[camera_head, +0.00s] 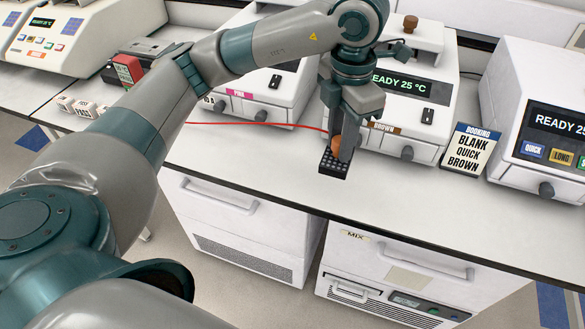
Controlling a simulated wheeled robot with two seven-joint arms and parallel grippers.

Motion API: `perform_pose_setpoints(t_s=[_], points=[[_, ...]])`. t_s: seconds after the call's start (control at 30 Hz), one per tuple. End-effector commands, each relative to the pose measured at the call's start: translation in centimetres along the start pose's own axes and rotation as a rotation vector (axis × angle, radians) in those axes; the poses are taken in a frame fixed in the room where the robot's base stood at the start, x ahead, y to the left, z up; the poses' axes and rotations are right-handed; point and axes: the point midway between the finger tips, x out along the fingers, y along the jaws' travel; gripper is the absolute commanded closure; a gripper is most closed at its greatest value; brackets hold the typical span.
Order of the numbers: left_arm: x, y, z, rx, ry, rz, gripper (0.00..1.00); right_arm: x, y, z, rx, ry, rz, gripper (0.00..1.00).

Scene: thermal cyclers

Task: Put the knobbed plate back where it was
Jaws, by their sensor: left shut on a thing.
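The knobbed plate (334,166) is a small black plate with a grid of holes and an orange-brown knob (337,143) on top. My left gripper (343,150) points down and is shut on the knob. The plate is over the front part of the bench, in front of the cycler (384,145) with the brown label. I cannot tell whether it touches the bench top. My right gripper is not in view.
A booking sign (469,150) reading "BLANK QUICK BROWN" stands right of the brown-labelled cycler. Another cycler (545,120) stands at the right, and a pink-labelled one (262,95) at the left. A red cable (255,123) crosses the bench. Bare bench top (260,155) lies left of the plate.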

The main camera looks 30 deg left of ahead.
Motion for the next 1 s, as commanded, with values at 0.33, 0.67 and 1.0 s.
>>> perform_pose_setpoints(t_s=[0.33,0.67,1.0], points=[[0.3,0.6,-0.4,0.001,0.001,-0.001,1.0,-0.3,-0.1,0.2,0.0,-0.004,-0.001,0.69],[3.0,4.5,-2.6,-0.002,0.004,-0.002,1.0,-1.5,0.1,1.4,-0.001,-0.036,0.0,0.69],[6.2,9.4,-5.1,-0.001,0.004,0.0,1.0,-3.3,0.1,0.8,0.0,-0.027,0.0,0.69]])
